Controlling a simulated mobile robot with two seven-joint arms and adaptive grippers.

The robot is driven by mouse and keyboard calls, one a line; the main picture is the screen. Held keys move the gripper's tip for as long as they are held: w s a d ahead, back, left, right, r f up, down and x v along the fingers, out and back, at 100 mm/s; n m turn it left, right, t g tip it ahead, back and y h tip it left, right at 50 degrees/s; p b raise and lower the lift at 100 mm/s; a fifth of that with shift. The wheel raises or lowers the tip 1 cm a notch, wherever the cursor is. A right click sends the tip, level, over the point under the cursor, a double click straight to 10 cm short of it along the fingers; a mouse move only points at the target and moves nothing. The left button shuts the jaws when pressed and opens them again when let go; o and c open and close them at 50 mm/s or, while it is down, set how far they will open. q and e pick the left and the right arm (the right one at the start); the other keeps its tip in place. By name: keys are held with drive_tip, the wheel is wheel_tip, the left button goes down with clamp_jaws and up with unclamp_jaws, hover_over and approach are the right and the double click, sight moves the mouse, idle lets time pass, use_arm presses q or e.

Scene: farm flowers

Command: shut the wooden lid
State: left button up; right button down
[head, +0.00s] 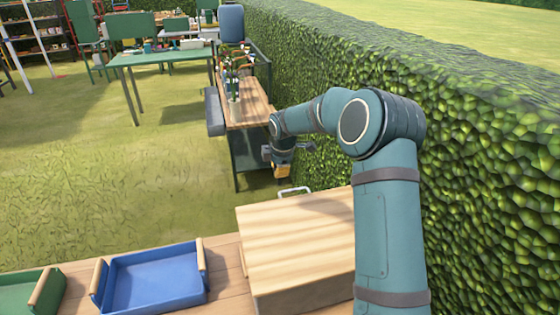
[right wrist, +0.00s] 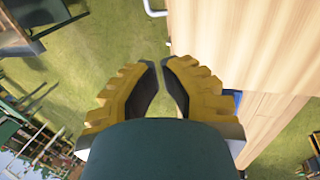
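The wooden lid (head: 300,235) forms the broad, pale top of a wooden box (head: 300,296) beside my right arm. A light metal handle (head: 294,191) stands at its far edge. From these views I cannot tell whether a gap is left under the lid. The lid (right wrist: 240,45) and handle (right wrist: 153,8) also show in the right wrist view. My right gripper (head: 282,172) is past the lid's far edge, apart from it. In the right wrist view its fingers (right wrist: 159,66) are nearly together, with a thin empty gap. My left gripper is out of view.
A blue tray (head: 155,280) and a green tray (head: 30,292) stand left of the box on a wooden bench (head: 222,252). A tall hedge (head: 480,150) runs along the right. A bench with plants (head: 245,110) stands beyond. Open grass (head: 110,180) lies to the left.

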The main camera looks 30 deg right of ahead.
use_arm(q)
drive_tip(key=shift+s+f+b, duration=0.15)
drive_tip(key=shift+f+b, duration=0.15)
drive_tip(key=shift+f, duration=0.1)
use_arm(e)
drive_tip(key=x, duration=0.4)
drive_tip(key=shift+w+f, duration=0.1)
drive_tip(key=shift+f, duration=0.25)
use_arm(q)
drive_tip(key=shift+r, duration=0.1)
